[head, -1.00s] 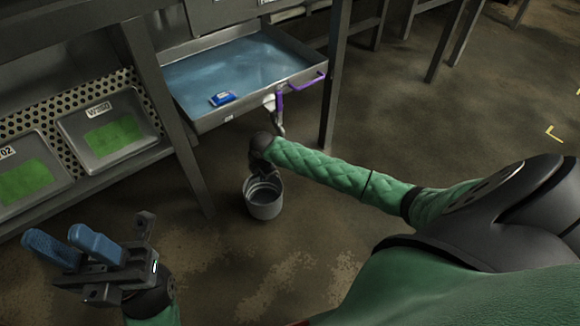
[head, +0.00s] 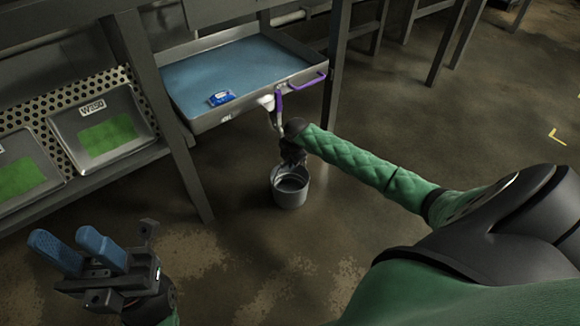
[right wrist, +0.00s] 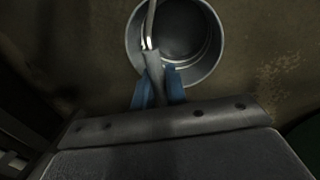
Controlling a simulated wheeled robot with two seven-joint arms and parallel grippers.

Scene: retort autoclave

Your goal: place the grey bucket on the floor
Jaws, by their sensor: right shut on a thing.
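The grey bucket (head: 290,188) hangs or stands low beneath the front right corner of the sink tray in the head view; I cannot tell whether its base touches the floor. It is upright, and its open top (right wrist: 180,40) shows in the right wrist view. My right gripper (right wrist: 158,88) has its blue fingers shut on the bucket's handle (right wrist: 150,62). In the head view the right gripper (head: 292,158) is mostly hidden by its own dark wrist. My left gripper (head: 78,250) is at the lower left, its two blue fingers apart and empty. The brown floor (head: 370,240) lies below.
A metal tray of bluish water (head: 235,75) with a blue packet (head: 222,98) in it stands above and behind the bucket. A purple-handled lever (head: 279,104) and drain valve are near my right wrist. A table leg (head: 190,175) stands left. Floor to the right is clear.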

